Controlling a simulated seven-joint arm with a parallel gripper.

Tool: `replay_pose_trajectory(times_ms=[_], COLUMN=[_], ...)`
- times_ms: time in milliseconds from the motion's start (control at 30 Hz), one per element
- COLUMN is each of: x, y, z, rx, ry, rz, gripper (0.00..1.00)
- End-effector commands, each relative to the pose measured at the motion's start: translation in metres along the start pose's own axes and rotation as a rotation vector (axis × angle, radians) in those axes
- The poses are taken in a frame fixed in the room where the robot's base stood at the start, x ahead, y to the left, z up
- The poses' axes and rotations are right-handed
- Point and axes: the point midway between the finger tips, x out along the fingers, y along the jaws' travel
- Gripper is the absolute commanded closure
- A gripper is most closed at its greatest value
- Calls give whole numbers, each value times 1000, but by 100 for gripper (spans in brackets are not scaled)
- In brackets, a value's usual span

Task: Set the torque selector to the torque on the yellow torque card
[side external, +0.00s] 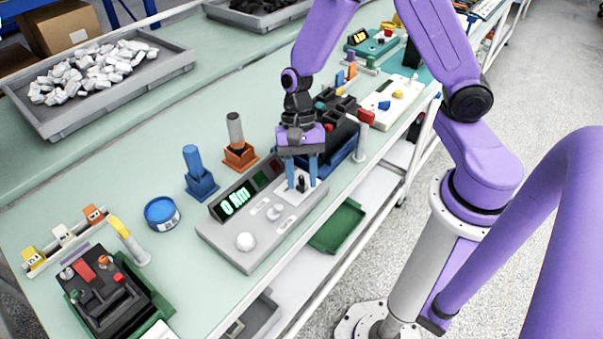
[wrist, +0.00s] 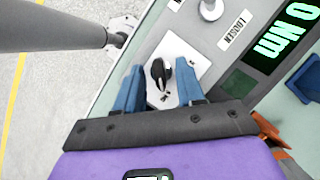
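The torque tester (side external: 270,222) is a grey box on the bench, and its display (side external: 236,200) reads 0 Nm in green. A black pointer knob (side external: 301,183), which looks like the torque selector, sits on a white plate at the tester's far end. It also shows in the wrist view (wrist: 161,73), but its scale marks are too small to read. My gripper (side external: 301,178) has blue fingers pointing down, one on each side of the knob. They are apart, with the knob between them and no clear contact. A small yellow card (side external: 34,257) stands in a rail at left; its writing is unreadable.
White (side external: 62,235) and orange (side external: 94,215) cards share the rail. A blue tin (side external: 162,213), a blue-handled tool (side external: 197,170) and an orange stand (side external: 240,155) are left of the tester. A LOOSEN label (wrist: 234,30) is beside the knob plate. A dark blue-edged unit stands close behind my gripper.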

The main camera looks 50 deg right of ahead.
Motion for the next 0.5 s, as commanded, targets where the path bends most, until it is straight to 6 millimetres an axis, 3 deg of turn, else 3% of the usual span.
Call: replay_pose_trajectory(times_ms=[100, 133, 233, 500], x=[0, 0, 0, 0], y=[0, 0, 0, 0], z=[0, 0, 0, 0], rx=[0, 0, 0, -7], ry=[0, 0, 0, 0], rz=[0, 0, 0, 3], gripper=[62, 68, 100, 100])
